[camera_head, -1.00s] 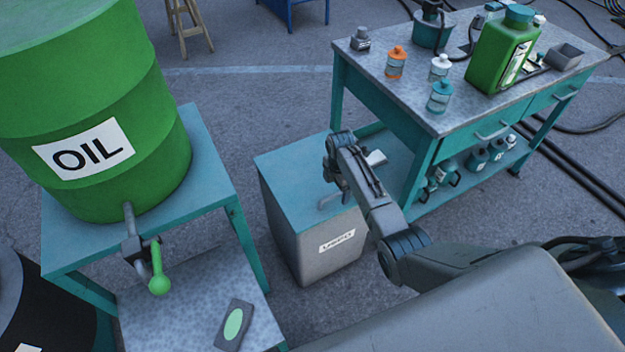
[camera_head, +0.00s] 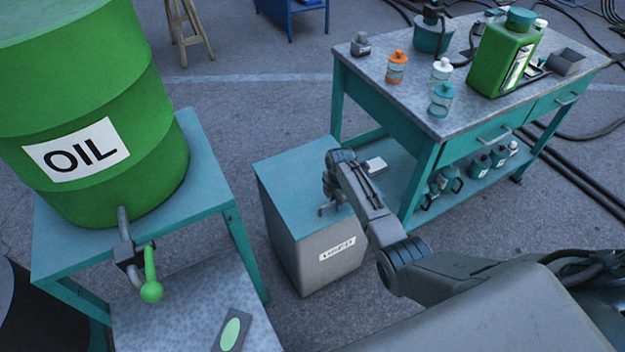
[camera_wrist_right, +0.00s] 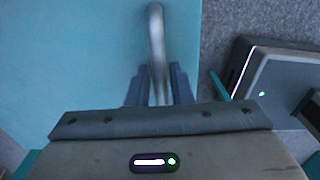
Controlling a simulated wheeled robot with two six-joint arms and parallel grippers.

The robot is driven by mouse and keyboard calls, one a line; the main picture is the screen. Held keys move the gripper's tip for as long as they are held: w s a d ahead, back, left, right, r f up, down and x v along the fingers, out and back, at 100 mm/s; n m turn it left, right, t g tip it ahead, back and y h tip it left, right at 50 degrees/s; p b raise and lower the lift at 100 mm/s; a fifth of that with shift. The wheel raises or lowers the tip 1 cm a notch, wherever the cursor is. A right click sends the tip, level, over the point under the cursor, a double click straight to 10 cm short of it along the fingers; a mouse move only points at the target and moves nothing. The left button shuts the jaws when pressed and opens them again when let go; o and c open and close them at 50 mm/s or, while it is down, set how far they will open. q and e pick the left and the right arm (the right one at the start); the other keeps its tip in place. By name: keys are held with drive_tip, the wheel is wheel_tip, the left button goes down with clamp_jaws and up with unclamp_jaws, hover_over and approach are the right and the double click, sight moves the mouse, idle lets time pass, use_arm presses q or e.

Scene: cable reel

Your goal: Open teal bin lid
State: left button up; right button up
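The bin is a grey box (camera_head: 325,255) with a white label, standing on the floor between the two tables. Its teal lid (camera_head: 285,175) lies flat and closed on top. A grey bar handle (camera_wrist_right: 156,35) stands at the lid's edge. My right gripper (camera_wrist_right: 160,88) is over that edge, its two fingers close on either side of the handle, with little or no gap. In the head view, the right gripper (camera_head: 332,195) is small and partly hidden by its own wrist. My left gripper is not in view.
A green oil drum (camera_head: 95,110) with a tap (camera_head: 150,285) stands on a teal stand at left. A teal workbench (camera_head: 415,100) with bottles and a green canister (camera_head: 503,55) is close at right. Open floor (camera_head: 260,105) lies behind the bin.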

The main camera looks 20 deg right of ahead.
clamp_jaws()
drive_tip(key=r+p, duration=0.3)
drive_tip(key=shift+w+r, duration=0.25)
drive_tip(key=shift+w, duration=0.05)
drive_tip(key=w+a+r+p, duration=0.1)
drive_tip(key=w+r+p, duration=0.1)
drive_tip(key=w+r, duration=0.3)
drive_tip(key=w+a+r+p, duration=0.1)
drive_tip(key=w+r+p, duration=0.2)
drive_tip(key=r, duration=0.9)
drive_tip(key=shift+w+r, duration=0.4)
drive_tip(key=shift+w, duration=1.2)
